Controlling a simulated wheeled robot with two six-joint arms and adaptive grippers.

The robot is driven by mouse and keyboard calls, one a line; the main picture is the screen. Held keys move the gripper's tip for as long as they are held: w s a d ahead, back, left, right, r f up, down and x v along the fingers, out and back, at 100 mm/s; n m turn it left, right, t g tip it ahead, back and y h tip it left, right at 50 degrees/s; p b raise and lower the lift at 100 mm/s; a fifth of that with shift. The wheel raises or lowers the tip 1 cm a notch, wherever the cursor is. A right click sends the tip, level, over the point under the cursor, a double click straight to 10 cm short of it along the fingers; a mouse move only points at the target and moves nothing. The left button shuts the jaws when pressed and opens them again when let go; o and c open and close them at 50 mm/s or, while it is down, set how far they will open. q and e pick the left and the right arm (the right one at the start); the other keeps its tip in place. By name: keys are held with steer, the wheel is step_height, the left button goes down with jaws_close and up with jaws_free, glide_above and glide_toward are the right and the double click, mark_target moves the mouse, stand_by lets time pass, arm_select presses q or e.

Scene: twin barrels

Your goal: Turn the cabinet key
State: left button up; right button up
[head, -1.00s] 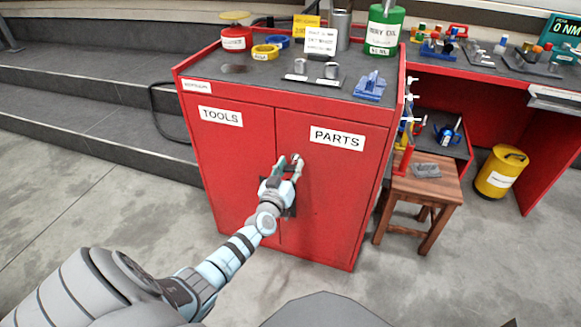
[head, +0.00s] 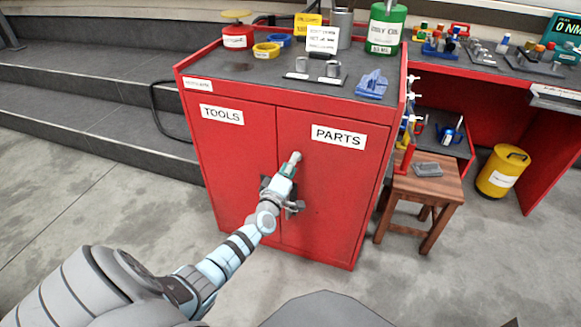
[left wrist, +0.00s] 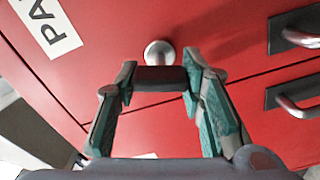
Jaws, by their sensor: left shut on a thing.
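The red cabinet (head: 335,220) stands ahead with two doors, labelled TOOLS (head: 222,114) and PARTS (head: 338,136). My left gripper (head: 289,168) is at the PARTS door, close to the seam between the doors. In the left wrist view the same gripper (left wrist: 160,95) has its green-padded fingers on either side of the key's dark head (left wrist: 160,78), shut on it. The round silver lock (left wrist: 160,52) shows just beyond the key. The key's shaft is hidden, and in the head view the gripper hides the key. My right gripper is not in view.
Two door handles (left wrist: 298,36) (left wrist: 298,106) lie right of the gripper in the wrist view. The cabinet top holds tape rolls, a green can (head: 387,25) and a blue part (head: 372,84). A wooden stool (head: 430,190) stands right of the cabinet. The doors are closed.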

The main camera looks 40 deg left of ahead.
arm_select(q)
steer(key=shift+f+n, duration=0.15)
steer(key=shift+n, duration=1.75)
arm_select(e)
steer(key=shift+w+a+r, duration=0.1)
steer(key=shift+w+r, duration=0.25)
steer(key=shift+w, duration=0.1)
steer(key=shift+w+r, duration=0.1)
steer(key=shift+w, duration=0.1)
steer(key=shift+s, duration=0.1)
arm_select(q)
steer(key=o, duration=1.2)
steer(key=shift+c, duration=0.2)
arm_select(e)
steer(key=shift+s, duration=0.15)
